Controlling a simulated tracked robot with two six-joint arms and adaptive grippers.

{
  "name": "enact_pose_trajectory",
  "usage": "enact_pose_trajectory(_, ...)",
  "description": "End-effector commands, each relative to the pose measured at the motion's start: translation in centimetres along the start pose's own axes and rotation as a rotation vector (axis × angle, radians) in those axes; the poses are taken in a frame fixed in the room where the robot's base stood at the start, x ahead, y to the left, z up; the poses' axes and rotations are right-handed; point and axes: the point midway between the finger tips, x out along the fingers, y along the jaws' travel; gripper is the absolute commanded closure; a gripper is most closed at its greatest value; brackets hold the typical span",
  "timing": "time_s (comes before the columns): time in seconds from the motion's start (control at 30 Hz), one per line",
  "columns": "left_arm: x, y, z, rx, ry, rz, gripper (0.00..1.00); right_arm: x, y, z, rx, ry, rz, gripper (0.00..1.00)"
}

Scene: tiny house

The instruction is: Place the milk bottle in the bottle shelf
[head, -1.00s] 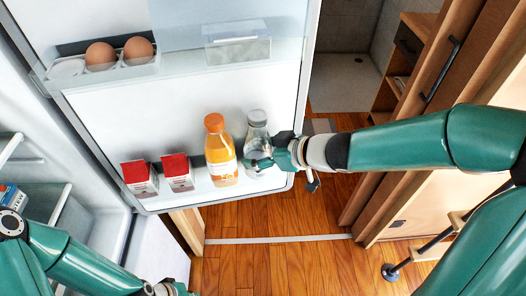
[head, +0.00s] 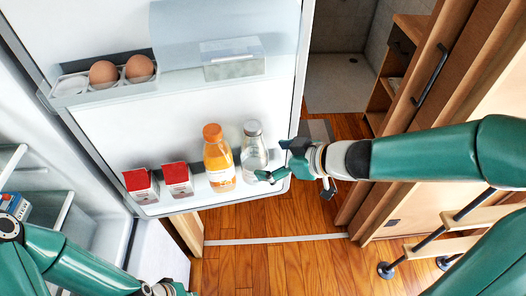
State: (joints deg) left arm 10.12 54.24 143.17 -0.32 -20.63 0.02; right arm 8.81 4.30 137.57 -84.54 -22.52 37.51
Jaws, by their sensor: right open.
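The milk bottle, a clear bottle with a grey cap (head: 253,150), stands upright in the lower bottle shelf (head: 203,192) of the open fridge door. It is at the right end of that shelf, beside an orange juice bottle (head: 219,161). My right gripper (head: 274,161) is open just to the right of the bottle. One finger is beside its right side and the other reaches low near its base; I cannot tell whether that one touches. My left gripper (head: 172,289) shows only partly at the bottom edge, and its fingers are cut off.
Two red-topped cartons (head: 159,182) stand in the same shelf at the left. Eggs (head: 121,71) sit in a tray on the upper door shelf. The fridge interior is at the far left. Wooden floor (head: 270,265) is clear below; wooden cabinets (head: 440,70) stand at the right.

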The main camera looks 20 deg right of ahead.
Motion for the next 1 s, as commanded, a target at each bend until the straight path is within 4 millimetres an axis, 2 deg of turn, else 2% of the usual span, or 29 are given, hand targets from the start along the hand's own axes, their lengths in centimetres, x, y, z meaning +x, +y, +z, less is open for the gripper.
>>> enact_pose_trajectory(0.03,-1.3,0.5,0.0,0.0,0.0,0.0,1.0,-1.6,0.1,-0.5,0.004,-0.001,0.005,0.03)
enact_pose_trajectory(0.1,-2.0,0.7,0.0,0.0,0.0,0.0,1.0,-3.0,0.1,-0.5,0.003,-0.001,0.005,0.03)
enact_pose_trajectory(0.33,-3.3,1.2,0.0,0.0,0.0,0.0,1.0,-6.0,0.1,-0.2,0.002,-0.001,0.003,0.03)
enact_pose_trajectory(0.5,-3.5,1.3,0.0,0.0,0.0,0.0,1.0,-6.6,0.0,0.0,0.002,-0.001,0.001,0.03)
enact_pose_trajectory(1.0,-3.4,1.2,0.0,0.0,0.0,0.0,1.0,-6.5,0.0,0.1,0.001,-0.001,0.001,0.03)
